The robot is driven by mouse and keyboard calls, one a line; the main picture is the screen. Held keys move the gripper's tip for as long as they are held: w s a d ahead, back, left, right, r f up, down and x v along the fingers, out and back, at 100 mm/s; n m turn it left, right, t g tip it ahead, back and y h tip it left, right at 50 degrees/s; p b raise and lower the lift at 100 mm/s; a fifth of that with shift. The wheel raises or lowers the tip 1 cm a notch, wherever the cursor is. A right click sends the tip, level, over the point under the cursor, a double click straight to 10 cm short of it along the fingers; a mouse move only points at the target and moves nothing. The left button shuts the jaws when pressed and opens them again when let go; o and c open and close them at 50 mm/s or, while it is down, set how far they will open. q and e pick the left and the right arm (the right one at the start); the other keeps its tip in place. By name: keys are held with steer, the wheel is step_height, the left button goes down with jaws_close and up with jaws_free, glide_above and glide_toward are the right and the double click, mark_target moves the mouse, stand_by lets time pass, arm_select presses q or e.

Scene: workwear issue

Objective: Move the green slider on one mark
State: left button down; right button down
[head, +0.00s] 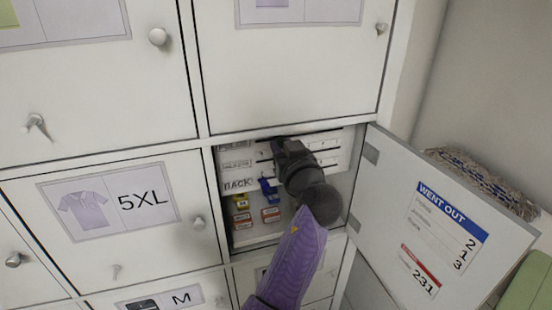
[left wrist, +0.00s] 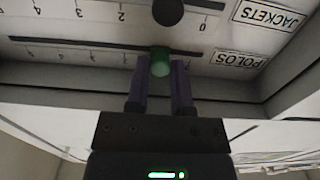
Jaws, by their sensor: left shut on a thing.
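The green slider (left wrist: 160,62) is a small round knob on the slot of the row labelled POLOS. It shows in the left wrist view, upside down, near the label end of that row. My left gripper (left wrist: 160,80) has its two fingers on either side of the knob, shut on it. The marks close to the knob are partly hidden, so I cannot read its exact mark. In the head view my left gripper (head: 280,150) reaches into the open compartment and hides the slider. My right gripper is not in view.
A black knob (left wrist: 167,11) sits on the adjacent JACKETS row. The open door (head: 385,215) with a WENT OUT card (head: 447,212) stands right of the compartment.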

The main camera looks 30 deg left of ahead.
arm_select(q)
steer(key=c, duration=0.9)
jaws_free()
steer(key=o, duration=0.4)
steer(key=shift+w, duration=0.15)
steer(key=b+v, duration=0.2)
steer(key=v, duration=0.5)
steer(key=shift+s+d, duration=0.2)
steer(key=shift+s, duration=0.05)
